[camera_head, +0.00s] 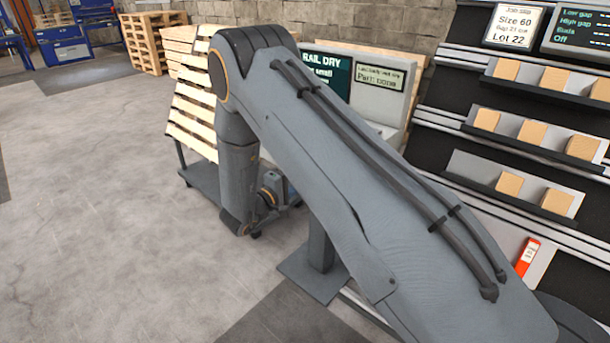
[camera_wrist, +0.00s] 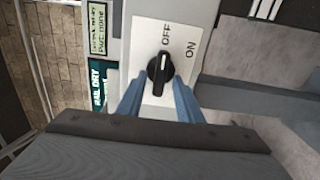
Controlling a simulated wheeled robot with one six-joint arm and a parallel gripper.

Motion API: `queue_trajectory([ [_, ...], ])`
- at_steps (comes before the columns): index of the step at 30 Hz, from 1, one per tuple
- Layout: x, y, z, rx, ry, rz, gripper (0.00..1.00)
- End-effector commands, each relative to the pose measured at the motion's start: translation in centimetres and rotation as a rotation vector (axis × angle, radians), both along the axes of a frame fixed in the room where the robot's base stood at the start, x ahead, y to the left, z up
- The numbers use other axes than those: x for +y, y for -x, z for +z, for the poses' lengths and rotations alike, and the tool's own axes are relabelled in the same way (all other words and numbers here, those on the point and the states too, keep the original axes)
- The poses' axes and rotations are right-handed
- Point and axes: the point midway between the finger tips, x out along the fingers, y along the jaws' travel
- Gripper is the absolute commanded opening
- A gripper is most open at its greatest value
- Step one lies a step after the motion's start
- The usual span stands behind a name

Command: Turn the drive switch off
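The drive switch (camera_wrist: 159,75) is a round black knob with a white mark, on a white plate (camera_wrist: 146,32) labelled OFF and ON. The plate appears turned sideways in the wrist view. The white mark points up the picture, closer to the OFF label than to the ON label. My gripper (camera_wrist: 160,76) has its two blue fingers apart, one on each side of the knob. A small gap seems to show on each side; contact is hard to tell. In the head view my arm hides the switch and most of the gripper.
A grey console with a RAIL DRY screen (camera_head: 326,72) and a smaller display (camera_head: 380,77) stands behind my arm. Slatted wooden pallets (camera_head: 190,100) lean at its left. A rack with wooden blocks (camera_head: 531,132) is at the right. The floor at left is clear.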

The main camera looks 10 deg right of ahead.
Motion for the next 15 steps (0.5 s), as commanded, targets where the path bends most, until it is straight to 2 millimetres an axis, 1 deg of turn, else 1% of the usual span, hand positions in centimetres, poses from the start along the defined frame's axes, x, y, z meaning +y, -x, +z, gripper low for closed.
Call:
queue_trajectory([
  [5,0.3,0.2,0.0,-0.001,0.000,0.001,0.33],
  [8,1.3,0.7,0.0,-0.001,0.000,0.003,0.33],
  [15,4.5,3.1,-0.1,0.000,0.000,0.004,0.33],
])
